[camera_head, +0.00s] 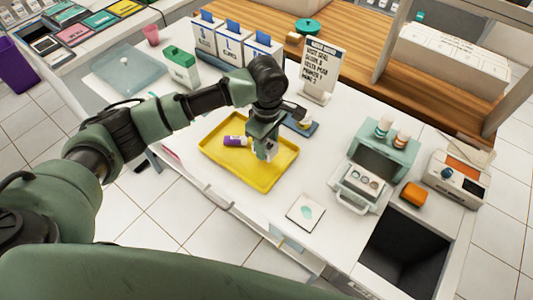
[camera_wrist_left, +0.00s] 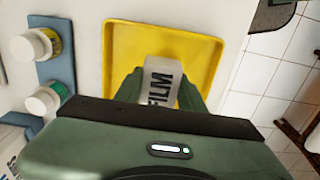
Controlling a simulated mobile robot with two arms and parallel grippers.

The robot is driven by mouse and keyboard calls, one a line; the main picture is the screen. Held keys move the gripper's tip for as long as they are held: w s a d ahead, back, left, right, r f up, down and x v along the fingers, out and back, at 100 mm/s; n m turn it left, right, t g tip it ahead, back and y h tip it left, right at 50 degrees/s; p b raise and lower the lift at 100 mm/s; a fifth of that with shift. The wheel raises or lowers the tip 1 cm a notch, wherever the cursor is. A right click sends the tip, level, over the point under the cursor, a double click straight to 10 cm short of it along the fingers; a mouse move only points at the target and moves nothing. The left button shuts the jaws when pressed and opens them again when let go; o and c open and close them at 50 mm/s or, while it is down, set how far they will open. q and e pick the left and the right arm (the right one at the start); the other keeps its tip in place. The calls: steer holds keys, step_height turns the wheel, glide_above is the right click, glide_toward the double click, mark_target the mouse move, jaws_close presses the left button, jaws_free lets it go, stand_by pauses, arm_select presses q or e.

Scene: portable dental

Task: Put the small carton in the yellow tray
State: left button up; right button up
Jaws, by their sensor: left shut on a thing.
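The small carton (camera_wrist_left: 160,84) is white with dark "FILM" lettering. My left gripper (camera_head: 264,150) is shut on it, with one finger on each side, as the left wrist view also shows (camera_wrist_left: 158,92). The yellow tray (camera_head: 211,150) lies on the white counter, directly below the gripper; its bare floor and rim show behind the carton in the left wrist view (camera_wrist_left: 117,45). The carton is over or inside the tray; I cannot tell whether it touches the floor. My right gripper is out of view.
A blue mat (camera_wrist_left: 60,72) with white-capped bottles (camera_wrist_left: 27,46) sits beside the tray. A white pad (camera_head: 306,211), a green case (camera_head: 384,152) and an orange block (camera_head: 413,194) are to the right. A standing sign (camera_head: 322,65) and blue-and-white holders (camera_head: 232,42) stand behind.

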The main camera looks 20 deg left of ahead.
mark_target(267, 156)
arm_select(q)
steer(key=shift+f, duration=2.45)
steer(key=o, duration=1.3)
steer(key=shift+f, duration=0.1)
step_height(267, 156, up, 12)
steer(key=shift+r+b, duration=0.15)
steer(key=shift+b, duration=0.25)
